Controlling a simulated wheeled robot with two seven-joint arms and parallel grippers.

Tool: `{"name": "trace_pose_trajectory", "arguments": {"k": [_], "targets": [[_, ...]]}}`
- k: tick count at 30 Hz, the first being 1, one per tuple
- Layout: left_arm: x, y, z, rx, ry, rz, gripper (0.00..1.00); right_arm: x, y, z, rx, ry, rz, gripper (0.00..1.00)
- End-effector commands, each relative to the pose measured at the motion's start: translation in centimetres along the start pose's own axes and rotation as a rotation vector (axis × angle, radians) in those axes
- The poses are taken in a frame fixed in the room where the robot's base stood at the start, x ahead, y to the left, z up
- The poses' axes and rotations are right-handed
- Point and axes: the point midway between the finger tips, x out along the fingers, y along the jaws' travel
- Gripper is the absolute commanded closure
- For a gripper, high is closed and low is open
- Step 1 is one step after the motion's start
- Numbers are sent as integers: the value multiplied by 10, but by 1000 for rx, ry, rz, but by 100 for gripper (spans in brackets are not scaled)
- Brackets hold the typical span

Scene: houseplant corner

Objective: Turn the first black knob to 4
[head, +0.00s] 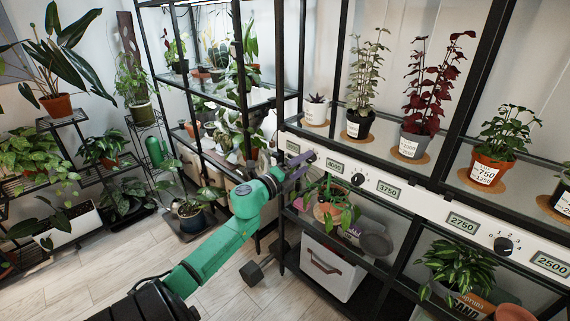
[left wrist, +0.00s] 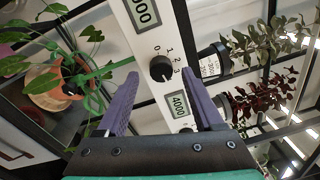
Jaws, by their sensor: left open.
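The black knob (left wrist: 161,68) sits on the white panel in the left wrist view, between two displays, with 0, 1, 2 and 3 readable around it. Its exact setting is too small to tell. My left gripper (left wrist: 160,73) is open, its purple fingers on either side of the knob's line; I cannot tell whether they touch it. In the head view my left gripper (head: 302,161) is at the panel's left part and hides this knob. A second black knob (head: 357,179) and a further one (head: 503,245) sit to the right. My right gripper is out of view.
The white panel (head: 426,208) carries displays, one reading 4000 (head: 335,166) beside my gripper. Potted plants stand on the shelf above, including a dark red one (head: 426,90). A hanging-leaved plant (head: 328,200) and a white bin (head: 331,265) are below.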

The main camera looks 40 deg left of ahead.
Motion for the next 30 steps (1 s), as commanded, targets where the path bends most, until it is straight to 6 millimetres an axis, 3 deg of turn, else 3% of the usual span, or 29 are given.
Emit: {"name": "trace_pose_trajectory", "arguments": {"k": [9,15,30], "targets": [[-84,2,0,-2,-1,6,31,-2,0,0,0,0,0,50],[-125,1,0,-1,-1,2,31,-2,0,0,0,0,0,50],[-132,0,0,1,0,1,31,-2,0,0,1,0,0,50]]}}
